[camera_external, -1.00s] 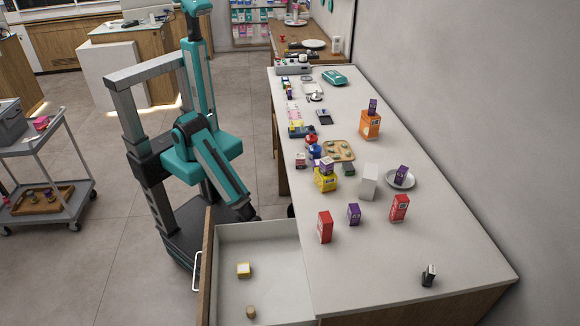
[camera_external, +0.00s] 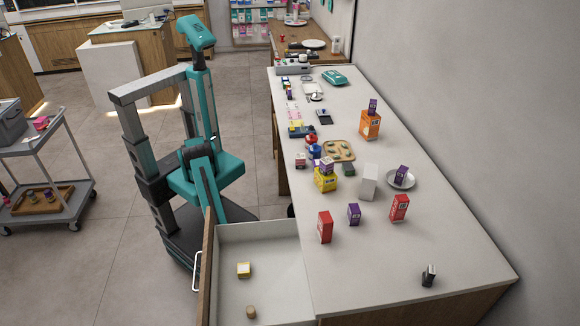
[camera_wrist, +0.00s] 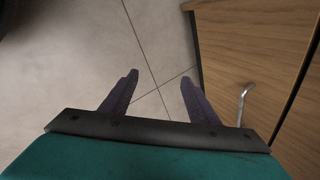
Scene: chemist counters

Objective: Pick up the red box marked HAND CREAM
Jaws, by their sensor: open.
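Two red boxes stand upright on the long counter in the external view: one near the counter's left edge (camera_external: 325,228), the other farther right (camera_external: 400,208). Their lettering is too small to read, so I cannot tell which is marked HAND CREAM. My gripper (camera_wrist: 158,80) shows in the wrist view with its two dark fingers apart and nothing between them, above the tiled floor beside a wooden front with a metal handle. In the external view it is hidden behind the open drawer's front (camera_external: 207,255), left of and below the counter top. Neither red box shows in the wrist view.
The open drawer (camera_external: 285,285) juts left from the counter (camera_external: 400,270), holding two small items. Near the red boxes are a small purple box (camera_external: 354,214), a white box (camera_external: 369,182), a yellow box (camera_external: 326,180) and a plate (camera_external: 410,181). The counter's front right is mostly clear.

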